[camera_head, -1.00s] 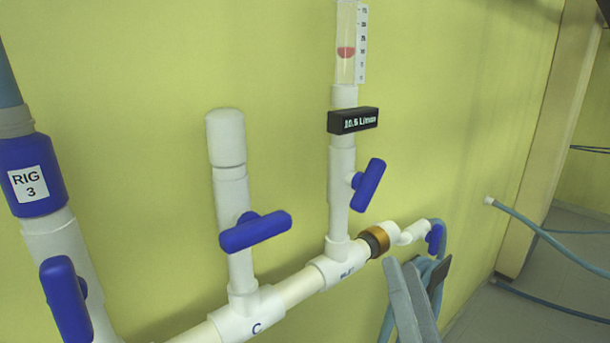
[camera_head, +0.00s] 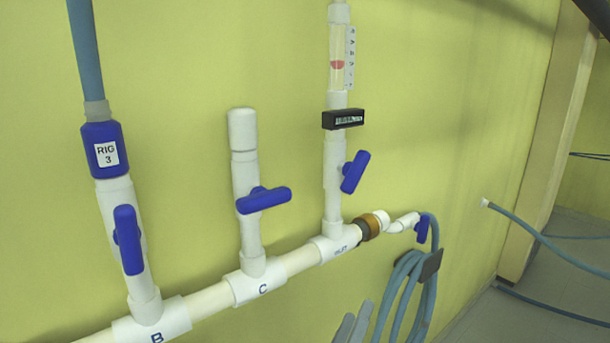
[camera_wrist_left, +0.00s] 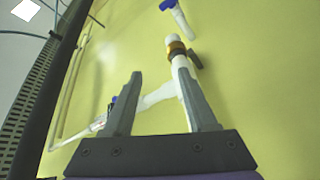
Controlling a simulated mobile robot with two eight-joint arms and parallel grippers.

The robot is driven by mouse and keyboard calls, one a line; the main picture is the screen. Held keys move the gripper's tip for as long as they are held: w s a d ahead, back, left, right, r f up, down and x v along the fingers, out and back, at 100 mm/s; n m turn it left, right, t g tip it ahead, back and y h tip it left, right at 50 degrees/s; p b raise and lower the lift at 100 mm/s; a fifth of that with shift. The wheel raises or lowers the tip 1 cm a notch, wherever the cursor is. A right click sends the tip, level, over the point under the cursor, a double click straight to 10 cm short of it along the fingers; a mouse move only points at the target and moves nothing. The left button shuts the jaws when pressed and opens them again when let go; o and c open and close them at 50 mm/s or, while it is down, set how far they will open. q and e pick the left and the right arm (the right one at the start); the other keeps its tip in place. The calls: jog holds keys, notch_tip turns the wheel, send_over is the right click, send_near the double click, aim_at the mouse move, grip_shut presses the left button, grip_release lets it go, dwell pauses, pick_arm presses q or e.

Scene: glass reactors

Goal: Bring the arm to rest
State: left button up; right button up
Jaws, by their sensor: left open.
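My left gripper (camera_head: 352,329) shows at the bottom edge of the head view as two grey fingertips, just left of the coiled hose. In the left wrist view its two fingers (camera_wrist_left: 160,82) stand apart with nothing held between them. The white pipework with its brass-coloured fitting (camera_wrist_left: 176,47) shows beyond the fingers there. My right gripper is in neither view.
A white pipe (camera_head: 301,261) with blue-handled valves (camera_head: 264,200) runs along the yellow wall. A coiled blue hose (camera_head: 400,290) hangs from a dark holder (camera_head: 432,265). Another hose (camera_head: 545,243) crosses at the right, near a beige post (camera_head: 545,150).

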pick_arm(q)
jog(key=s+a+f+m+g+y, duration=0.2)
jog(key=a+f+m+g+y, duration=0.3)
jog(key=a+f, duration=0.9)
jog(key=s+a+f+m+g+y, duration=0.1)
jog(key=s+a+f+g+y, duration=0.2)
jog(key=s+a+f+g, duration=0.3)
jog(key=s+a+f, duration=0.5)
jog(key=f, duration=0.3)
jog(key=shift+s+a+g+y, duration=0.25)
jog(key=shift+s+g+y, duration=0.1)
jog(key=shift+g+y, duration=0.05)
jog(key=shift+f, duration=0.1)
